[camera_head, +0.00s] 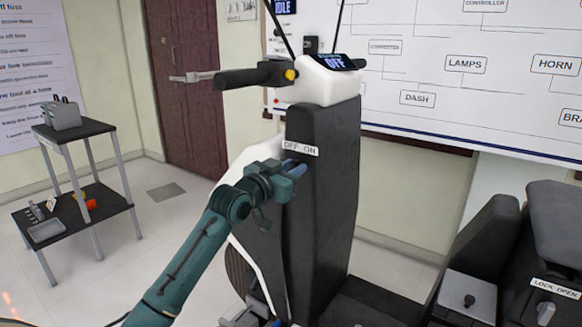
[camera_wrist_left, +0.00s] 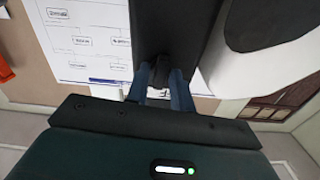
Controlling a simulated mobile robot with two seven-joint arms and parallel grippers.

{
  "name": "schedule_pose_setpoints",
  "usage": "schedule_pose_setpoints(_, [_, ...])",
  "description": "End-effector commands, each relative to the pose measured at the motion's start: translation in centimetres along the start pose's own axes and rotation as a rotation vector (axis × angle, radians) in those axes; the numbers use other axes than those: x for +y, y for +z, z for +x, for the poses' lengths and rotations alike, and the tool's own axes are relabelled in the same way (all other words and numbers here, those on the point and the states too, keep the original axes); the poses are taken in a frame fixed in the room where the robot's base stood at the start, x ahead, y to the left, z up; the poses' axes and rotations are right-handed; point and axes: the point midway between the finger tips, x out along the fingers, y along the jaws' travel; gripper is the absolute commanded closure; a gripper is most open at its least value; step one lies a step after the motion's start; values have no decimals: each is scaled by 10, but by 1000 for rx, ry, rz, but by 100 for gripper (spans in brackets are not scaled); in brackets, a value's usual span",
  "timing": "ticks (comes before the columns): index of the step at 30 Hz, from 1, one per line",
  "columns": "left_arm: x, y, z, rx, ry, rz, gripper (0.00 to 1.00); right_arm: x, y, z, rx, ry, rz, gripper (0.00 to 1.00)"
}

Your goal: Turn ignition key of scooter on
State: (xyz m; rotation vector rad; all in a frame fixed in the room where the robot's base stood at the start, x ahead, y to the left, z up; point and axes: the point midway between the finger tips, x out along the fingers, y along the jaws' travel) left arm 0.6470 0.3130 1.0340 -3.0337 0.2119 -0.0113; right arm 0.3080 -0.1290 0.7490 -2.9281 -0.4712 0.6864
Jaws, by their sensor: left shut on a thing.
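The scooter (camera_head: 322,200) stands upright with a dark front panel and white trim. Its dash display (camera_head: 335,62) reads OFF. A label (camera_head: 300,148) marked OFF ON sits on the panel, just above my left gripper (camera_head: 294,168). In the left wrist view, my left gripper (camera_wrist_left: 160,88) has its two blue fingers closed on either side of a small dark piece, the ignition key (camera_wrist_left: 154,68), against the dark panel. The gripper hides the key in the head view, and its turn angle is hard to tell. My right gripper is not in view.
The handlebar (camera_head: 243,77) with a yellow button is above my left arm. The seat part with a LOCK OPEN label (camera_head: 555,288) is at the lower right. A two-shelf cart (camera_head: 80,130) stands at the left. The floor between cart and scooter is mostly clear.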

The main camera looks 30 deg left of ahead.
Motion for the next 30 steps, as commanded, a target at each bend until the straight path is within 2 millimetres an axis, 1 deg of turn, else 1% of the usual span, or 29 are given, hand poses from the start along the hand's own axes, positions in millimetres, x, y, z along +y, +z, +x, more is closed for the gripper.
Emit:
schedule_pose_setpoints(3, [0, -2, 0, -4, 0, 88, 99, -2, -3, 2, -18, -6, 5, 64])
schedule_pose_setpoints(7, [0, -3, 0, -4, 0, 201, 99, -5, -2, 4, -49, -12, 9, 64])
schedule_pose_setpoints(9, [0, -3, 0, -3, 0, 270, 99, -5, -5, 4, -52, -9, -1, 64])
schedule_pose_setpoints(21, [2, -2, 0, -3, 1, 638, 99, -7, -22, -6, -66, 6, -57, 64])
schedule_pose_setpoints(30, [3, 0, 0, -2, 1, 844, 99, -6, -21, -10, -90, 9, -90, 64])
